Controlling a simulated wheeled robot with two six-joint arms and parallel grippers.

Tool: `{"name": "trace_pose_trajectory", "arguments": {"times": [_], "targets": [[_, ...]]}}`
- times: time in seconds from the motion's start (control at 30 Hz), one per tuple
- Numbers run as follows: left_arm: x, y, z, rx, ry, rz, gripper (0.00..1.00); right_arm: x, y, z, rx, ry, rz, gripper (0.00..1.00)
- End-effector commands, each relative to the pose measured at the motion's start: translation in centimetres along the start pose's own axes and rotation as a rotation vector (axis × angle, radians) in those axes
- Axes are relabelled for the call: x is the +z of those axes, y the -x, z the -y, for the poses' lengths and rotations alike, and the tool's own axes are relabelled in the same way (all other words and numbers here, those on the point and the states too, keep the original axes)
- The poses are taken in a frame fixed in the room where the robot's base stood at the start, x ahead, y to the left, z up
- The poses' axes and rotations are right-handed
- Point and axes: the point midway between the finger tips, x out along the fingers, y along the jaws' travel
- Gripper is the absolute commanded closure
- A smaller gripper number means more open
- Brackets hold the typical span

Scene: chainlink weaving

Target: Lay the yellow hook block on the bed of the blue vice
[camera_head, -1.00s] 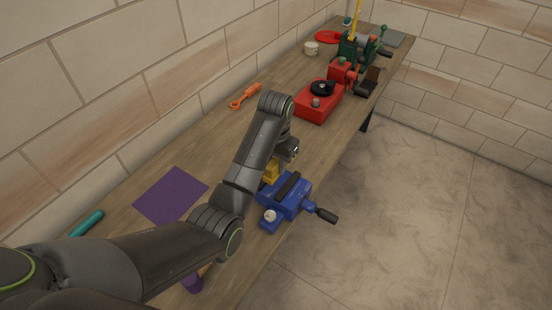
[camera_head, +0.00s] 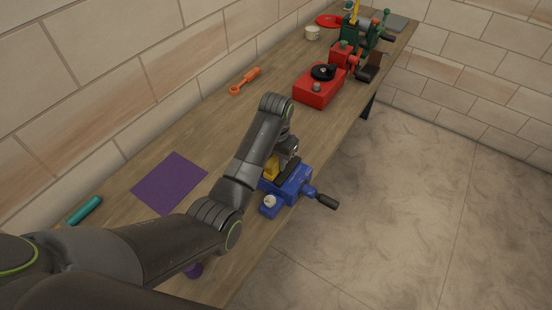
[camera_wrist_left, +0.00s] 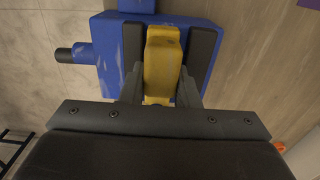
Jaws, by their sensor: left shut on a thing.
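The blue vice (camera_head: 294,187) stands at the right edge of the wooden bench in the head view, its dark handle pointing right. It also shows in the left wrist view (camera_wrist_left: 108,45). The yellow hook block (camera_head: 270,169) is partly hidden by my arm in the head view. In the left wrist view the yellow hook block (camera_wrist_left: 162,62) lies over the vice, between its two dark jaws. My left gripper (camera_wrist_left: 161,82) is shut on the block, one finger on each side. Whether the block touches the vice bed cannot be told. My right gripper is not in view.
A purple mat (camera_head: 170,182) and a teal cylinder (camera_head: 85,211) lie on the left of the bench. An orange tool (camera_head: 244,81), a red machine (camera_head: 318,88) and a green vice (camera_head: 357,37) are farther back. Bare bench lies between the mat and the orange tool.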

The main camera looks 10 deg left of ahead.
Motion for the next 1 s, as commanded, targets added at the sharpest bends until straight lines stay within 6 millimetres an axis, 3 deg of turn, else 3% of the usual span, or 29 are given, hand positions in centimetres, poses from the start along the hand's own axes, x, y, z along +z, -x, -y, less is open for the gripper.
{"name": "trace_pose_trajectory", "arguments": {"times": [0.87,0.9,1.0], "targets": [[-0.02,-0.83,0.0,0.0,0.0,-0.001,1.0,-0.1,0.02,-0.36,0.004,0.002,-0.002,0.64],[-0.04,-0.79,0.0,0.0,0.0,-0.002,0.66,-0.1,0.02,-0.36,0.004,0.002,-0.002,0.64],[-0.03,-0.81,-0.01,0.0,0.0,-0.001,0.53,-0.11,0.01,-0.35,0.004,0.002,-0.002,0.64]]}}
